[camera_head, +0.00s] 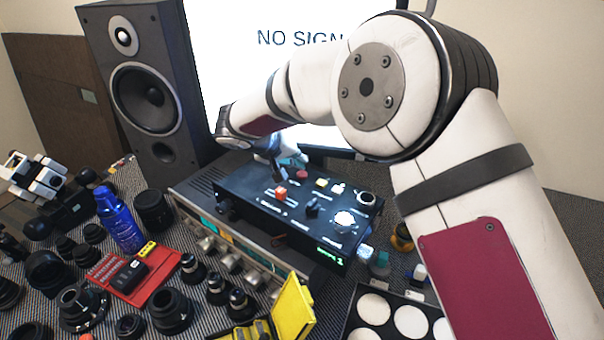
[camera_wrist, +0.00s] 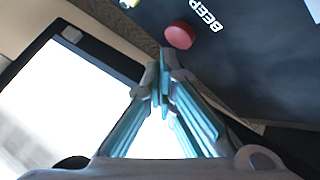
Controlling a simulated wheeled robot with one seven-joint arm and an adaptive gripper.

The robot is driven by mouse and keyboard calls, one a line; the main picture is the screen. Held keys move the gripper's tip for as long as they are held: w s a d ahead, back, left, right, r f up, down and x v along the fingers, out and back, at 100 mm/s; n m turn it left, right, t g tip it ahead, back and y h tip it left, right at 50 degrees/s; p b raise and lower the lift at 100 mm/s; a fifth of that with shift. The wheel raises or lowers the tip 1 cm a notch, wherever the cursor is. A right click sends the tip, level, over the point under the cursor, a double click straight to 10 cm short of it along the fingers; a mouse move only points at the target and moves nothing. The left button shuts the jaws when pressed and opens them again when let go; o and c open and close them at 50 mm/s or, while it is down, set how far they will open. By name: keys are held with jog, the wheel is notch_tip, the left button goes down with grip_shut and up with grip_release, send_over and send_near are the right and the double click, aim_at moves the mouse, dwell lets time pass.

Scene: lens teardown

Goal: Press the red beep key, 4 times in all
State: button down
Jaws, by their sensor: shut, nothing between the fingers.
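The red beep key (camera_wrist: 180,35) is a round red button beside the white word BEEP in the wrist view. In the head view a round red button (camera_head: 302,174), which looks like the same key, sits near the back edge of the black control box (camera_head: 240,190). My gripper (camera_wrist: 163,62) is shut and empty, its fingertips just short of the key in the wrist picture. In the head view my gripper (camera_head: 277,172) is over the box, left of the round button. I cannot tell its exact height. A green display (camera_head: 330,255) on the box's front seems to end in 1.
The box rests on a silver-fronted amplifier (camera_head: 225,250). A speaker (camera_head: 145,80) and a screen (camera_head: 230,60) stand behind. Lenses crowd the left.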

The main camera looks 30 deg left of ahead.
aim_at(299, 173)
jog(key=shift+f, duration=0.2)
jog(key=shift+f+b, duration=0.25)
jog(key=shift+b, duration=0.2)
jog(key=shift+f+b, duration=0.3)
jog(key=shift+f, duration=0.15)
dwell(0.7)
jog(key=shift+r, duration=0.9)
jog(key=shift+r, duration=0.1)
jog(key=shift+r+p, duration=0.5)
jog(key=shift+r, duration=1.9)
